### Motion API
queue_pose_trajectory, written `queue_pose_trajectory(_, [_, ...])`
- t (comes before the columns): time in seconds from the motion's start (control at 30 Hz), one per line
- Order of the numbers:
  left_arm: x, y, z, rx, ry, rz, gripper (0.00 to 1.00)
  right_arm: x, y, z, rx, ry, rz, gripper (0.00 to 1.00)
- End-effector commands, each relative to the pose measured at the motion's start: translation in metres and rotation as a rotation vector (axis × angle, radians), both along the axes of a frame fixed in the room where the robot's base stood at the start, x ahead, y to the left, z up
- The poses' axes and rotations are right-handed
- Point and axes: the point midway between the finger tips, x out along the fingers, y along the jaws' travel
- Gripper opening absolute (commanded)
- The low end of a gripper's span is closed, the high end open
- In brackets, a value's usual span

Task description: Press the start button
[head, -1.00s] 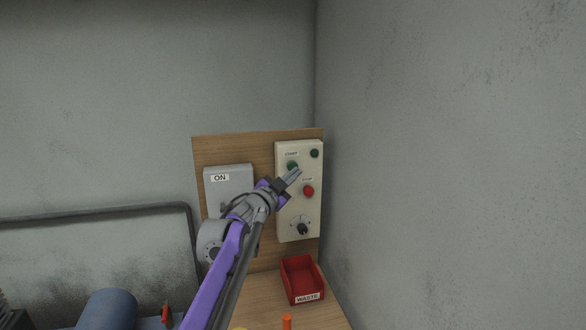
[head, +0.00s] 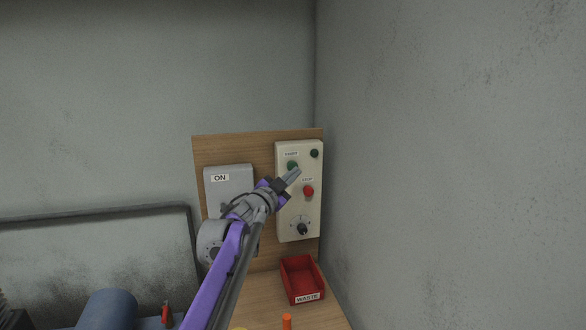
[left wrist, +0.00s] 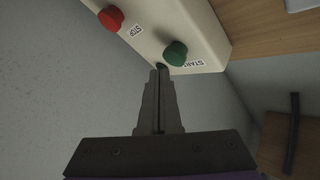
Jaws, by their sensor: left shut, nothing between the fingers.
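The green start button (head: 292,165) sits on a cream control box (head: 285,220) under a START label. In the left wrist view the green start button (left wrist: 176,53) stands out from the box, just beyond and slightly right of my fingertips. A small gap seems to remain, but I cannot tell contact for certain. My right gripper is not in view.
A red stop button (head: 308,190), a dark green round part (head: 314,153) and a dial (head: 302,228) share the box. A grey ON box (head: 230,181) is left on the wooden board (head: 255,143). A red waste bin (head: 301,279) stands below. The right wall is close.

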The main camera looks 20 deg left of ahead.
Motion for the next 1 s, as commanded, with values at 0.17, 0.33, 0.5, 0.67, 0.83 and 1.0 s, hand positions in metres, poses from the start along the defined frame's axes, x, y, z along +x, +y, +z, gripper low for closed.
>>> queue_pose_trajectory(0.17, [0.0048, 0.0031, 0.0012, 0.001, -0.001, 0.001, 0.00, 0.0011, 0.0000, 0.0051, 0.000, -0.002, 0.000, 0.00])
queue_pose_trajectory(0.33, [0.0069, 0.0044, 0.0004, 0.000, 0.000, 0.000, 0.00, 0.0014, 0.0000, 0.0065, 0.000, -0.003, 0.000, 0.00])
queue_pose_trajectory(0.5, [0.0069, 0.0044, 0.0000, 0.000, 0.000, 0.000, 0.00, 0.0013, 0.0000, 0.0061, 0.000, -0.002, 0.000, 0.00])
queue_pose_trajectory(0.67, [0.0074, 0.0047, 0.0001, 0.000, 0.000, 0.000, 0.00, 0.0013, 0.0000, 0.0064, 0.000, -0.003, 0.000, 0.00])
queue_pose_trajectory(0.83, [0.0090, 0.0058, 0.0003, 0.000, 0.000, 0.000, 0.00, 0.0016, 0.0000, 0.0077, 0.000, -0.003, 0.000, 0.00])
queue_pose_trajectory(1.0, [0.0109, 0.0069, 0.0003, 0.000, 0.000, 0.000, 0.00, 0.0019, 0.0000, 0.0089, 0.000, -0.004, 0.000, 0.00])
